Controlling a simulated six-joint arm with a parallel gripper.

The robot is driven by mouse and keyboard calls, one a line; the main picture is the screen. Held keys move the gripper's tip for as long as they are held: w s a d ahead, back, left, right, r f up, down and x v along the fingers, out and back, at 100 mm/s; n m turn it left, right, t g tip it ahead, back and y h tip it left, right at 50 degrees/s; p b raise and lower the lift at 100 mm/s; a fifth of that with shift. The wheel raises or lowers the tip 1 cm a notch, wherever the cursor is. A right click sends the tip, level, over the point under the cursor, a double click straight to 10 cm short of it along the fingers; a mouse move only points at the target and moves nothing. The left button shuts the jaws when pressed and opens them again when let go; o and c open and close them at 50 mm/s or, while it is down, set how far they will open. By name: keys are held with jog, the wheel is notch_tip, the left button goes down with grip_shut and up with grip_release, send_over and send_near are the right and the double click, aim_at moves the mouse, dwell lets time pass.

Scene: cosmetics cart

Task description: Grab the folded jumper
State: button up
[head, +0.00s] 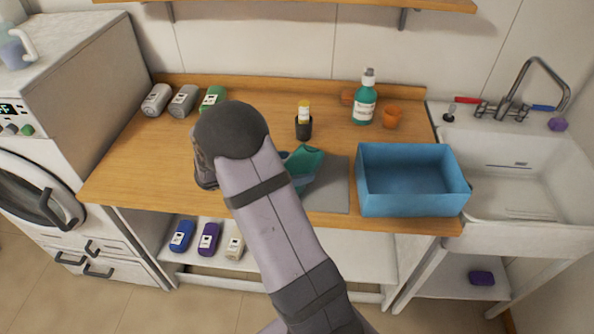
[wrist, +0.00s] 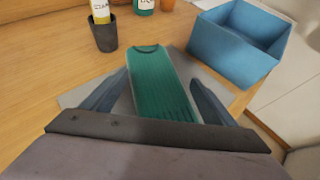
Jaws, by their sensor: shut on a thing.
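The folded jumper (head: 306,158) is green, with a ribbed lower edge and a dark neckline in the wrist view (wrist: 160,75). My gripper (wrist: 158,84) is shut on it, with one blue-grey finger along each side. It lies over the grey mat (head: 335,195); I cannot tell whether it touches the mat. In the head view my arm hides most of the gripper and part of the jumper.
A blue open bin (head: 410,205), empty, stands right of the mat. Behind are a dark cup with a yellow tube (head: 303,122), a teal bottle (head: 365,103) and an orange cup (head: 392,118). Several rolled items (head: 183,100) lie back left. A sink (head: 510,190) is at right.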

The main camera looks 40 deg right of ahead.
aim_at(291, 169)
jog(key=shift+w+r, duration=0.1)
jog(key=shift+r, duration=0.6)
jog(key=c, duration=0.7)
notch_tip(291, 169, up, 9)
jog(key=shift+f+b, duration=0.15)
jog(key=shift+b, duration=0.65)
jog(key=shift+c, duration=0.7)
